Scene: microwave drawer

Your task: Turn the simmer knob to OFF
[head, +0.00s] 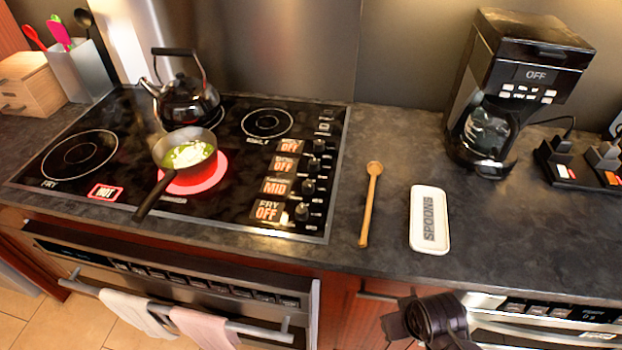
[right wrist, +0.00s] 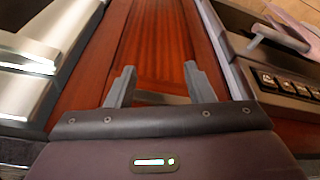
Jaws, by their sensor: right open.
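The knobs stand in a column on the right side of the black cooktop (head: 110,130). The third knob from the back (head: 308,186) sits beside a lit label reading MID (head: 275,186); I take it for the simmer knob, as its small heading is hard to read. The other knob labels read OFF. A burner (head: 216,178) glows red under a small pan (head: 160,160) with pale food. My right gripper (head: 394,324) is low in front of the counter, well away from the knobs. In the right wrist view it is open and empty (right wrist: 160,85). My left gripper is not in view.
A wooden spoon (head: 371,200) and a white SPOONS rest (head: 415,220) lie right of the cooktop. A coffee maker (head: 530,75) stands behind. A kettle (head: 185,103) is at the back. The oven handle with towels (head: 125,305) juts out in front.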

